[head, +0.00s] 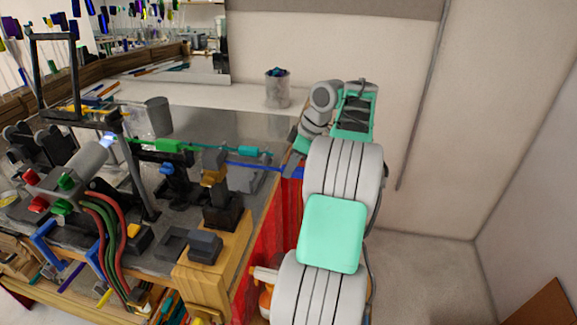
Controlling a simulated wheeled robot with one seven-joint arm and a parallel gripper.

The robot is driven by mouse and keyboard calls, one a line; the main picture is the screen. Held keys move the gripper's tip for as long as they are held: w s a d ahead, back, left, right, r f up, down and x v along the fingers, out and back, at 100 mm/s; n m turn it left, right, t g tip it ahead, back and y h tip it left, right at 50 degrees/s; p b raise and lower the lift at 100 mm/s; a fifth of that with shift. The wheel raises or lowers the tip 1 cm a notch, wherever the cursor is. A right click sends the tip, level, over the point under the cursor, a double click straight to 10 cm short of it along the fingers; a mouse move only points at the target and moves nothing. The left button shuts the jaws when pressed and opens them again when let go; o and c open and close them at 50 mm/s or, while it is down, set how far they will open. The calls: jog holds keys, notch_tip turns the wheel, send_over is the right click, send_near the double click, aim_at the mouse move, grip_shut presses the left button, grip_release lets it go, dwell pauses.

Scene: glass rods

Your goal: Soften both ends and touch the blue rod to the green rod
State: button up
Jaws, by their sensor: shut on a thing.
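The blue rod (258,166) lies nearly level above the bench's right side. Its right end is at my gripper (292,166), which is shut on it; the fingers are small and partly hidden by my arm. The green rod (198,148) runs nearly level just behind and above the blue rod, with a thicker green part (167,146) and a teal part (250,151) on it. Its left end is near a pale bluish glow (108,138) by the grey burner (82,163). The blue rod's left end is near the dark stand (216,185); whether it touches anything is unclear.
Red, green and black hoses (103,225) hang at the bench's left front. A grey cup (158,116) stands behind the burner, and another cup (277,90) stands on the back ledge. A blue-topped holder (169,175) stands mid-bench.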

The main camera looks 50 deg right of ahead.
aim_at(284, 166)
grip_shut()
jog(key=shift+r, duration=0.15)
notch_tip(284, 166, up, 4)
jog(key=p, duration=0.3)
jog(key=shift+p, duration=0.35)
